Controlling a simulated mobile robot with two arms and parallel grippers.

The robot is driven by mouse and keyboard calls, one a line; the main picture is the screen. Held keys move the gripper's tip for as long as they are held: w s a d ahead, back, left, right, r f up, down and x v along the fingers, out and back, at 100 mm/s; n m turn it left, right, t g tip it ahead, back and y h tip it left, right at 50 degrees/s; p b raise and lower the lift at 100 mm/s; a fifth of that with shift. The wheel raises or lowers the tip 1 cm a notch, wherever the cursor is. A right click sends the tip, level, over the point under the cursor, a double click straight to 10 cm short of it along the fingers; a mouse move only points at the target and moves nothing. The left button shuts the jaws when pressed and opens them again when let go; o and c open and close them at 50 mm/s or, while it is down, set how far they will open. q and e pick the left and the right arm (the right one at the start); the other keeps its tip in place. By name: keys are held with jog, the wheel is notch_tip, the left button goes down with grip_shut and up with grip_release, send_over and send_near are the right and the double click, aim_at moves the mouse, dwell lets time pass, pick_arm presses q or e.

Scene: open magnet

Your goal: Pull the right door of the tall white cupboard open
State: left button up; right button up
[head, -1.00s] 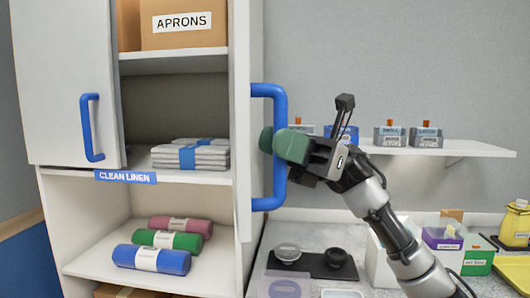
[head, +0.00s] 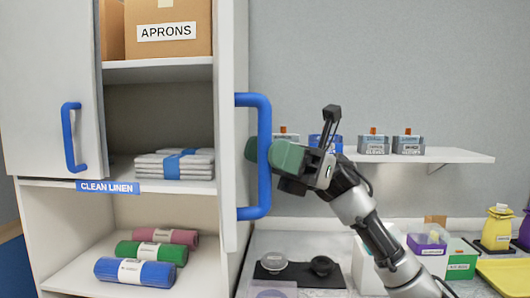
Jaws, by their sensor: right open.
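The tall white cupboard (head: 128,185) stands at the left. Its right door (head: 231,190) stands open and is seen nearly edge-on, pointing toward me. A large blue bar handle (head: 265,195) is on the door's right-hand face. My right gripper (head: 266,151), with green fingers, is open at the handle's upright bar. One finger shows on each side of the bar; I cannot tell whether they touch it. My left gripper is not in view.
The cupboard holds an aprons box (head: 168,32), folded linen (head: 175,164) and rolled cloths (head: 142,271). A wall shelf (head: 450,155) with small boxes is behind my right arm. Below it, a counter (head: 320,237) carries a dark tray, tubs and yellow items.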

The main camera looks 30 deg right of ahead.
jog(key=b+v, duration=0.2)
jog(key=v, duration=0.8)
jog(key=shift+a, duration=0.1)
